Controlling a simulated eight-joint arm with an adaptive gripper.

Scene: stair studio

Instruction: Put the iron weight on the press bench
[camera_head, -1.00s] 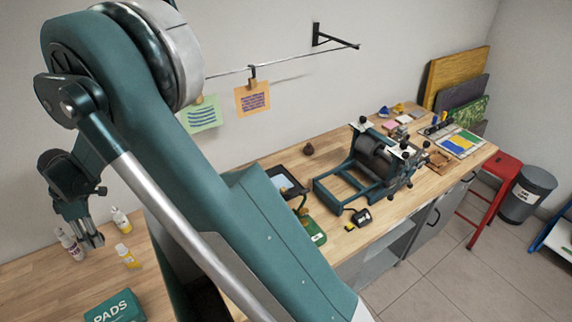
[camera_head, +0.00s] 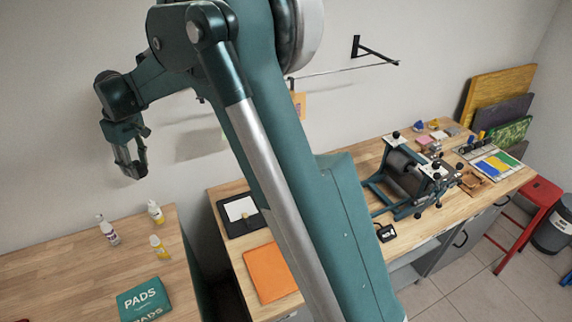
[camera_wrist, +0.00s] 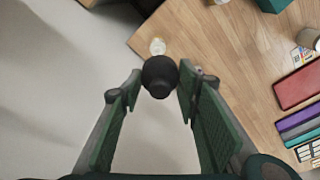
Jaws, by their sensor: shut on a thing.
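The iron weight looks like a dark, round lump with a knob. It shows in the wrist view (camera_wrist: 160,77) between the fingertips of my gripper (camera_wrist: 159,88). My gripper is shut on it. In the head view my gripper (camera_head: 130,165) hangs pointing down at the upper left, in front of the wall and above the side table. The weight is too small and dark to make out there. The press bench (camera_head: 450,215) is the long wooden-topped bench at the right, bearing a teal and black roller press (camera_head: 408,178). My arm hides part of its middle.
The side table (camera_head: 60,265) at the left bears several small bottles (camera_head: 158,247) and a green PADS box (camera_head: 144,298). An orange sheet (camera_head: 272,272) and a dark tray (camera_head: 227,222) lie on the bench's left part. A wall rail (camera_head: 345,69) runs behind my arm.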

